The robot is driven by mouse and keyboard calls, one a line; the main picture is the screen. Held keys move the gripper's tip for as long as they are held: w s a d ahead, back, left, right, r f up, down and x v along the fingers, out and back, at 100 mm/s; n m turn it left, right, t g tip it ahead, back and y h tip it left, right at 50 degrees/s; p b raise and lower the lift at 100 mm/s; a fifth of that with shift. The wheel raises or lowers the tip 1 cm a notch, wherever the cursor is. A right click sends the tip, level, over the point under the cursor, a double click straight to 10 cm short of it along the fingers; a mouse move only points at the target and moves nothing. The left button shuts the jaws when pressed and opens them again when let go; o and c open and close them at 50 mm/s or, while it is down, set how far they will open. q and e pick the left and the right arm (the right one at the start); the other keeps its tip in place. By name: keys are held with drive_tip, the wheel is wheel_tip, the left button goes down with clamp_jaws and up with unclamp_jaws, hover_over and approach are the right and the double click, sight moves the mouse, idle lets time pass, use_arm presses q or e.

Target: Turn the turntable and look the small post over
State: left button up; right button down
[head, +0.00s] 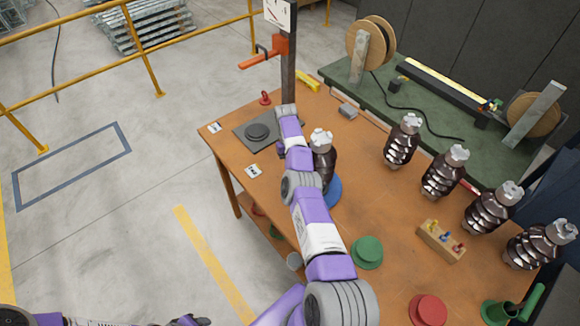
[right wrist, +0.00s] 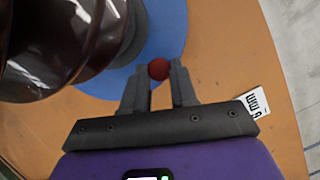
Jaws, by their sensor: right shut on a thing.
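The turntable is a blue disc (head: 334,191) on the orange table, mostly hidden by my right arm in the head view. A dark brown ribbed post with a pale metal cap (head: 322,150) stands upright on it. In the right wrist view the post (right wrist: 55,45) fills the upper left, beside my gripper. My right gripper (right wrist: 159,78) is shut on a small red knob (right wrist: 159,68) at the blue disc's (right wrist: 168,25) edge. My forearm hides this grip in the head view. My left gripper (head: 190,320) is at the bottom edge, barely showing, its fingers unclear.
Several similar brown posts (head: 402,141) stand along the table's right side. A wooden block with coloured pegs (head: 441,241), a green disc (head: 367,252) and a red disc (head: 428,309) lie nearer.

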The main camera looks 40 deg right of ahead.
drive_tip(key=c, duration=0.9)
unclamp_jaws()
drive_tip(key=shift+s, duration=0.1)
